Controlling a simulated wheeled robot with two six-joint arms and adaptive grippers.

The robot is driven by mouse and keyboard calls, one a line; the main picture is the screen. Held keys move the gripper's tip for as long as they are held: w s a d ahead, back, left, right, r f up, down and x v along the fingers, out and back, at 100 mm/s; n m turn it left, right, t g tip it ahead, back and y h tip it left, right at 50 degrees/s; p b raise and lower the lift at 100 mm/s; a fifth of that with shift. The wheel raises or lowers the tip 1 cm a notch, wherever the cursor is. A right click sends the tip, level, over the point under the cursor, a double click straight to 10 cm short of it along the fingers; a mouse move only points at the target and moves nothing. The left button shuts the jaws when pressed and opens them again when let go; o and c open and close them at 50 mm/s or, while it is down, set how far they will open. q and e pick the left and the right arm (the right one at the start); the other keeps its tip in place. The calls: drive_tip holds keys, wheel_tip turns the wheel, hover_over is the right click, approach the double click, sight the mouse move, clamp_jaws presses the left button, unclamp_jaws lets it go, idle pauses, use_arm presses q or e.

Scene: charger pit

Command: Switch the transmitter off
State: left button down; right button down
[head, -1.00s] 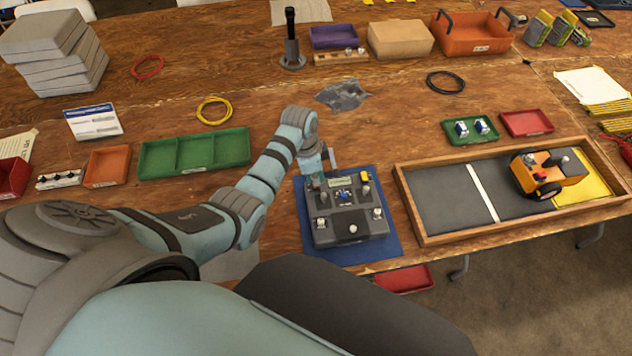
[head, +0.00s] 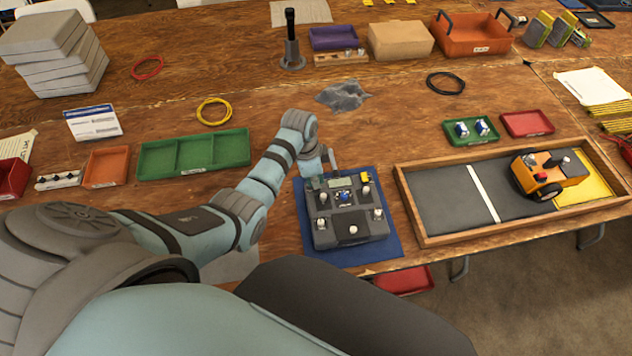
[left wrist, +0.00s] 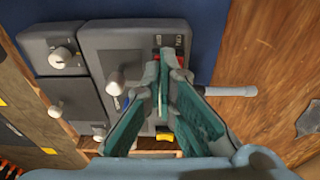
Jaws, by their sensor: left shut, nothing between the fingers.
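The transmitter (head: 350,227) is a dark grey box with knobs and sticks, lying on a blue mat (head: 384,248). A yellow piece (head: 366,177) shows at its far right corner. My left gripper (head: 316,183) is over its far left corner. In the left wrist view the teal fingers (left wrist: 163,62) are shut and empty, with tips close to a small red part (left wrist: 182,62) beside a printed label; contact cannot be told. The fingers partly hide that area. A grey antenna rod (left wrist: 230,91) sticks out past them. My right gripper is not in view.
A wooden-framed tray (head: 425,238) with an orange wheeled vehicle (head: 550,173) stands right of the mat. A green divided tray (head: 194,153) lies to the left, and a small green tray (head: 455,130) with blue-and-white parts lies behind. Bare table separates them.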

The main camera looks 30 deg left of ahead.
use_arm(q)
wheel_tip(320, 180, up, 5)
drive_tip(key=p, duration=0.5)
drive_tip(key=shift+r, duration=0.95)
drive_tip(key=shift+f, duration=0.1)
